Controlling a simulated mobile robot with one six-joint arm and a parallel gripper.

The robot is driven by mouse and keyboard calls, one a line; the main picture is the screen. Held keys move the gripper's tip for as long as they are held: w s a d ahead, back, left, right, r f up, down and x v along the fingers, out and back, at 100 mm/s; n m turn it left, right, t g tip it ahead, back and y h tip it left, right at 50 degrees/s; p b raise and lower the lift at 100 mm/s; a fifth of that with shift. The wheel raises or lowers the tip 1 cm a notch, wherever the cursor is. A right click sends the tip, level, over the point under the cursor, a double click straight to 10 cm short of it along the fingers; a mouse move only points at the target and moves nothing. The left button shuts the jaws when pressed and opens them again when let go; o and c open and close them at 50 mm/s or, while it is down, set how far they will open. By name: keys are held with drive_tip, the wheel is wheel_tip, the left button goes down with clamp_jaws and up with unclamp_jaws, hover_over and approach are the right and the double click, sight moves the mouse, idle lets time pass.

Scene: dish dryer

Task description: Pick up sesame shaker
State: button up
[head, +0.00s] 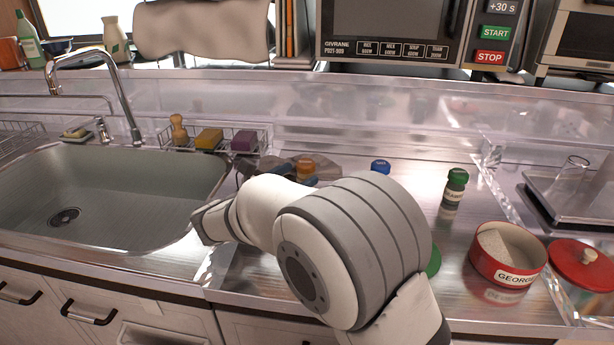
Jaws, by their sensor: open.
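A shaker with a green cap (454,189) stands upright on the steel counter, right of my arm. It has a dark body and a pale label too small to read. A blue cap (380,167) shows just behind my arm, with its body hidden. An orange cap (305,168) shows farther left, also partly hidden. I cannot tell which of these is the sesame shaker. My gripper (286,168) is mostly hidden behind my white arm. Grey and dark parts of it show close to the orange cap. It is open, and I see nothing held in it.
A clear ledge (330,105) and a microwave (392,28) are at the back.

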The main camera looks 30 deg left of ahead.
sight(299, 177)
drive_tip(key=x, duration=0.2)
drive_tip(key=b+x, duration=0.1)
drive_tip(key=x, duration=0.1)
drive_tip(key=shift+w+d+f+b, duration=0.1)
drive_tip(key=shift+w+f+b, duration=0.1)
drive_tip(key=shift+f+b, duration=0.1)
drive_tip(key=shift+w+d+r, duration=0.1)
drive_tip(key=shift+w, duration=0.3)
drive_tip(key=shift+c, duration=0.3)
drive_tip(key=c, duration=1)
wheel_tip(299, 177, up, 10)
drive_tip(key=p, duration=0.3)
drive_tip(key=shift+c, duration=0.2)
drive_tip(key=shift+r, duration=0.15)
